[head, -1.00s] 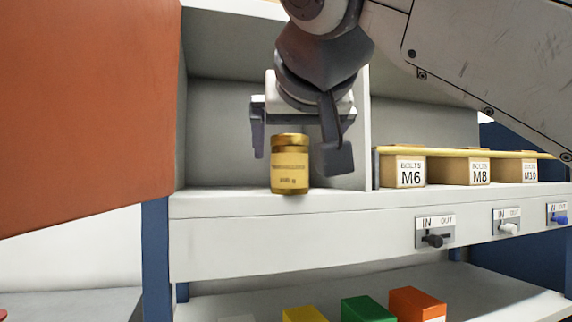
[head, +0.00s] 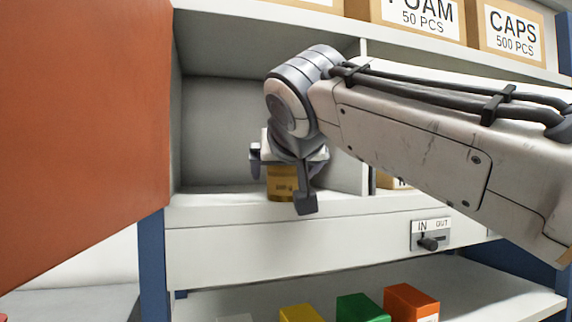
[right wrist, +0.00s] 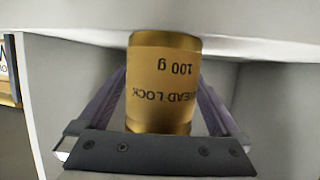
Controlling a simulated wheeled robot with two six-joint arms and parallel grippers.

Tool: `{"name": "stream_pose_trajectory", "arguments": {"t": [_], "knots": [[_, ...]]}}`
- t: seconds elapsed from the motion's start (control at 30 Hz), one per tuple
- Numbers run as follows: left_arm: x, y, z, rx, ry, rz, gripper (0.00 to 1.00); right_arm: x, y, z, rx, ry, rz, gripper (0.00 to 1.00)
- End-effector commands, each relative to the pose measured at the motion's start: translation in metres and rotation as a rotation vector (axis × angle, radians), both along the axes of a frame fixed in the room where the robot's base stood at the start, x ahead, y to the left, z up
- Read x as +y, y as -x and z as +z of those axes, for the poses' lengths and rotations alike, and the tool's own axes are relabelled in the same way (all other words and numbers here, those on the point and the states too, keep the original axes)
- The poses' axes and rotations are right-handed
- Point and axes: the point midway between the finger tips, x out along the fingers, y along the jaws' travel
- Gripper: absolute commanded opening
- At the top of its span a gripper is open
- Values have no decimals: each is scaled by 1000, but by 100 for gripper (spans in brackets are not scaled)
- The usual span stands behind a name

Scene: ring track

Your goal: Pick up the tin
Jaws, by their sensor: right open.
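The tin (head: 282,186) is gold with a yellow label and stands upright near the front edge of the shelf compartment. In the head view my right gripper covers its upper part. In the right wrist view the tin (right wrist: 163,85) appears upside down, its label reading "100 g", between the two fingers. My right gripper (head: 281,190) is open around the tin, one finger on each side. My left gripper is not in view.
An orange panel (head: 80,110) stands at the left of the compartment. A wall (head: 345,172) bounds it on the right. Below are an IN/OUT switch (head: 430,240) and a lower shelf with yellow, green and orange boxes (head: 411,303). Cartons (head: 415,22) sit on the upper shelf.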

Motion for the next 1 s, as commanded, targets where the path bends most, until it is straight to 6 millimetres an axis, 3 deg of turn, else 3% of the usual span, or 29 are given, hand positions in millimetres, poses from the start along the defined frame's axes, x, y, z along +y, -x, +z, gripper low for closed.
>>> {"name": "stream_pose_trajectory", "arguments": {"t": [0.13, 0.3, 0.37, 0.4, 0.87, 1.0], "knots": [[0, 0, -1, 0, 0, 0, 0, 0, 0, 0, -1, 0, 0, 100], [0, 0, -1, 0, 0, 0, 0, 0, 1, 0, -1, 0, 0, 35], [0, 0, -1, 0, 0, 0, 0, 0, 1, 0, -1, 0, 0, 12], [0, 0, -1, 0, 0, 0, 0, 0, 1, 1, -3, -1, 1, 7], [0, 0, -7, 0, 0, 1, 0, -1, 4, 7, -5, -2, 1, 7], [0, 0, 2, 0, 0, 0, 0, -1, 4, 33, -5, -3, 0, 7]]}}
